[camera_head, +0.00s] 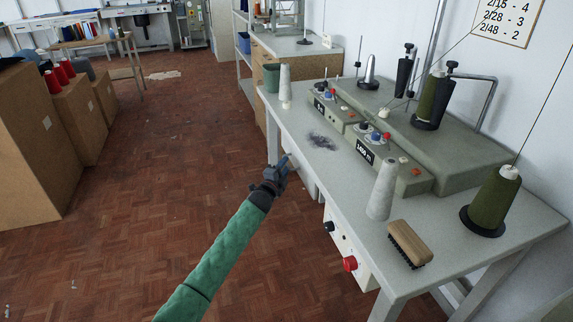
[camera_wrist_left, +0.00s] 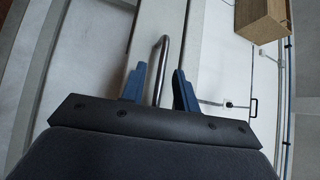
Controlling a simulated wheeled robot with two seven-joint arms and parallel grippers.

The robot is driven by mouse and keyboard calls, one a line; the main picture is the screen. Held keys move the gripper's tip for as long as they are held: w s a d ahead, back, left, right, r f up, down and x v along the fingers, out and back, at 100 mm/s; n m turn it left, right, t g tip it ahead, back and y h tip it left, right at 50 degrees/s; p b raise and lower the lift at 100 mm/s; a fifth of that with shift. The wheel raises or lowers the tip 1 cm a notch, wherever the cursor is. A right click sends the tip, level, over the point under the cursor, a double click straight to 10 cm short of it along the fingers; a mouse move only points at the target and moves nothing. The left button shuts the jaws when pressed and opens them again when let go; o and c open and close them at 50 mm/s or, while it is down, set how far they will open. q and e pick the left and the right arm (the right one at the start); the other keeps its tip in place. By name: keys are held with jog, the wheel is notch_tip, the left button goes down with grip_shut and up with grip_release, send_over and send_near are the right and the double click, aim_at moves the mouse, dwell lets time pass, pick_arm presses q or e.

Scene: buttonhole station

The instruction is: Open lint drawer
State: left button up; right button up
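The lint drawer (camera_head: 309,185) is a pale front under the table's near long edge, partly hidden by my gripper in the head view. Its bent metal handle (camera_wrist_left: 161,58) shows in the left wrist view. My left gripper (camera_head: 286,160) is at the drawer front, below the table edge. In the left wrist view its two blue fingers (camera_wrist_left: 158,84) stand apart, one on each side of the handle. Gaps show between the handle and both fingers, so it is not gripped. Whether the drawer is pulled out at all is hard to tell. My right gripper is not in view.
The grey table (camera_head: 335,175) holds a lint pile (camera_head: 321,141), a brush (camera_head: 410,244), a white cone (camera_head: 382,190), a green cone (camera_head: 493,200) and winding machines. A box with a red button (camera_head: 350,264) hangs under the table. The parquet floor (camera_head: 170,150) at left is open.

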pick_arm(q)
jog(key=shift+x, duration=1)
grip_shut()
jog(key=shift+a, duration=0.1)
